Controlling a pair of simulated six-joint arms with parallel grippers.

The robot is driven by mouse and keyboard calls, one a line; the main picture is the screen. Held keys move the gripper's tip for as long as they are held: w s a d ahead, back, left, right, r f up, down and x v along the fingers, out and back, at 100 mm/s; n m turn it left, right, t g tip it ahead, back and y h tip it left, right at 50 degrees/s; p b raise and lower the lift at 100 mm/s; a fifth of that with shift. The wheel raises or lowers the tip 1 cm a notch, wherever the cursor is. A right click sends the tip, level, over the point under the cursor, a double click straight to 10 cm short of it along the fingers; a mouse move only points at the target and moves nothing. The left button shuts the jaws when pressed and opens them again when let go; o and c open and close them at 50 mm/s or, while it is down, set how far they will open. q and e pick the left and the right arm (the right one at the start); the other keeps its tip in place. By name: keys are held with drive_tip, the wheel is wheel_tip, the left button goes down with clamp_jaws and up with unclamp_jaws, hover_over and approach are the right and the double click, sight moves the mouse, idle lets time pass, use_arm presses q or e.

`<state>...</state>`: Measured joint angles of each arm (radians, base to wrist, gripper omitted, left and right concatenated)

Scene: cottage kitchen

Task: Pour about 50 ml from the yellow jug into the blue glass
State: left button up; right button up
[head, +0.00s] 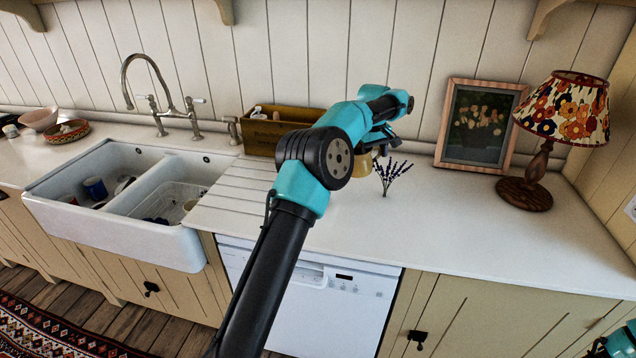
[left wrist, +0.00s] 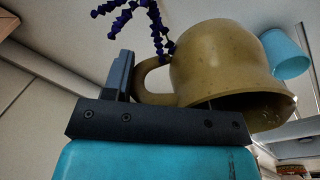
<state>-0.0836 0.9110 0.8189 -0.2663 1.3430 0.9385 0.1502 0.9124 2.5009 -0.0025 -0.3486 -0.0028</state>
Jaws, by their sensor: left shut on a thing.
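The yellow jug (left wrist: 222,62) fills much of the left wrist view, with its handle (left wrist: 150,78) on the left by a dark gripper finger. My left gripper (head: 378,146) is shut on the jug, over the counter. In the head view only a small yellowish part of the jug (head: 366,164) shows below the gripper. I cannot tell how far the jug is tilted, or its contents. The blue glass (left wrist: 287,54) shows in the left wrist view, at the upper right beyond the jug. I cannot make it out in the head view. My right gripper is not in view.
Lavender sprigs (head: 388,178) stand close to the jug. A framed picture (head: 480,124) and a floral lamp (head: 566,108) stand behind on the right. A wooden box (head: 266,138) and a double sink (head: 122,238) are on the left. The counter's front right (head: 470,232) is clear.

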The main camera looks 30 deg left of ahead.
use_arm(q)
drive_tip(key=shift+w+d+r+g+y, duration=0.3)
drive_tip(key=shift+w+r+g+y, duration=0.1)
drive_tip(key=shift+r+y, duration=0.1)
idle(0.6)
